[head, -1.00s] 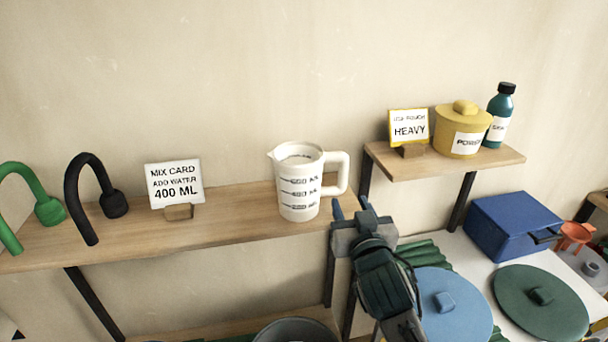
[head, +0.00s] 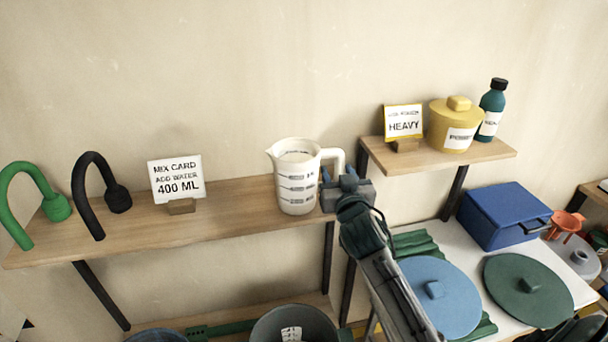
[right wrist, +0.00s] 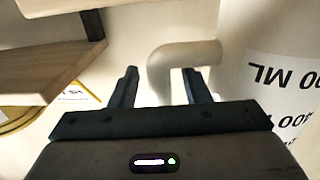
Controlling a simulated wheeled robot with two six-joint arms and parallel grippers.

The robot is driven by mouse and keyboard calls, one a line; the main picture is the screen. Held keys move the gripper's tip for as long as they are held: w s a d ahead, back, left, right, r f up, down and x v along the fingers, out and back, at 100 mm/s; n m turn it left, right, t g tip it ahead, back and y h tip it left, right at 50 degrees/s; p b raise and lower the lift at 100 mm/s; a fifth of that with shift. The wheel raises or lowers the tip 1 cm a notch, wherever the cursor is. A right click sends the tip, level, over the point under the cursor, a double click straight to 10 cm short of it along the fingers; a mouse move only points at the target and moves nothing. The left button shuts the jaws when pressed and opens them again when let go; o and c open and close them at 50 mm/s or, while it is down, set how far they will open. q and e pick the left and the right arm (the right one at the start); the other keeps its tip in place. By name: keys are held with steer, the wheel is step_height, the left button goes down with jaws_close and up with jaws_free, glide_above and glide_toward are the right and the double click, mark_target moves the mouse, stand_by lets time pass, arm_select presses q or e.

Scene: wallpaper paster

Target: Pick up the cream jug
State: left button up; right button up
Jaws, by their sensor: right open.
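The cream jug (head: 297,178), with dark measuring marks and a handle on its right side, stands upright on the wooden shelf (head: 235,208). My right gripper (head: 346,178) is open at the jug's handle side, close to the handle (head: 337,157). In the right wrist view the open fingers (right wrist: 160,88) point toward the handle (right wrist: 185,52), which shows between and beyond them. The jug's marked body (right wrist: 285,90) is at the right there. I cannot tell whether a finger touches the handle. My left gripper is not in view.
A mix card (head: 176,180) and black (head: 90,195) and green (head: 35,200) hooked taps stand left of the jug. A higher shelf (head: 480,153) at right bears a yellow pot (head: 452,120), a card (head: 403,122) and a teal bottle (head: 492,110). Shelf between card and jug is clear.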

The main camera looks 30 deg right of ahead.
steer(key=shift+s, duration=0.1)
steer(key=shift+c, duration=0.6)
steer(key=c, duration=0.4)
jaws_close()
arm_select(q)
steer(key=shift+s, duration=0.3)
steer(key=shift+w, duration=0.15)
arm_select(e)
steer(key=shift+r, duration=0.15)
